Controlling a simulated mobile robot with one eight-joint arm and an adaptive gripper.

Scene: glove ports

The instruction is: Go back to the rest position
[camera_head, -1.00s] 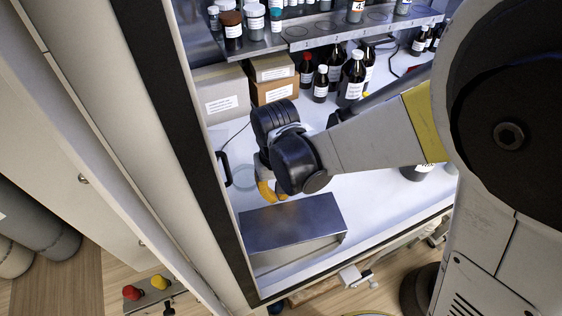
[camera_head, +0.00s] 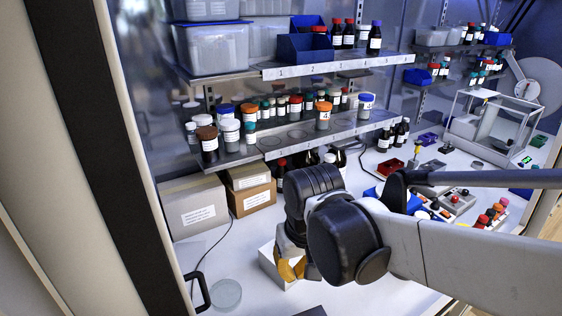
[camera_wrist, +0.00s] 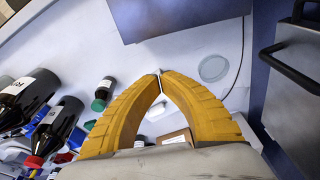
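My gripper (camera_head: 291,269) has two yellow-orange fingers and hangs over the white worktop (camera_head: 240,255), inside the cabinet. In the wrist view the fingertips (camera_wrist: 160,73) meet, with nothing visible held between them. In the head view my dark wrist hides part of the gripper.
Cardboard boxes (camera_head: 194,206) stand at the left under a shelf (camera_head: 275,149) of bottles. A round glass dish (camera_head: 226,295) lies near the black handle (camera_head: 197,292). A balance (camera_head: 490,125) and coloured bottles stand at the right. A blue-grey metal surface (camera_wrist: 180,18) shows in the wrist view.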

